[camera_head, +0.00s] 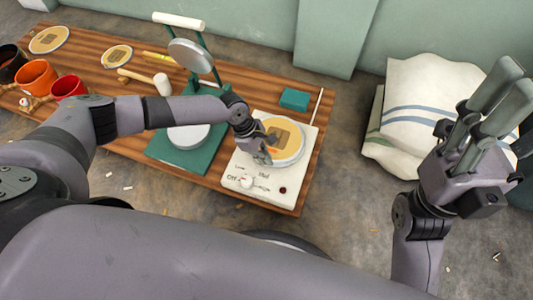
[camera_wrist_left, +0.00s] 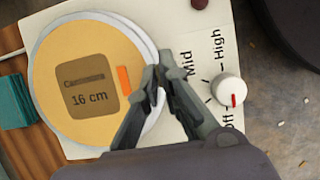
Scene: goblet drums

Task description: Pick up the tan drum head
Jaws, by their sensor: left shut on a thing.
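The tan drum head (camera_head: 287,133) is a round disc with a pale rim, lying over the round plate of a white heater (camera_head: 238,175). In the left wrist view the drum head (camera_wrist_left: 60,45) shows a brown label reading "16 cm" and an orange mark. My left gripper (camera_head: 268,155) is at the disc's near left edge in the head view. In the left wrist view its fingertips (camera_wrist_left: 158,80) are closed together on the rim, partly hiding it. My right gripper (camera_head: 512,80) is raised at the right, with its fingers apart and empty, away from the table.
A green press (camera_head: 175,150) stands left of the heater. A teal block (camera_head: 294,99) lies behind it. A mallet (camera_head: 161,84), two other tan discs (camera_head: 49,40) (camera_head: 117,56) and several pots (camera_head: 36,76) are farther left. Cushions (camera_head: 415,100) lie right of the table.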

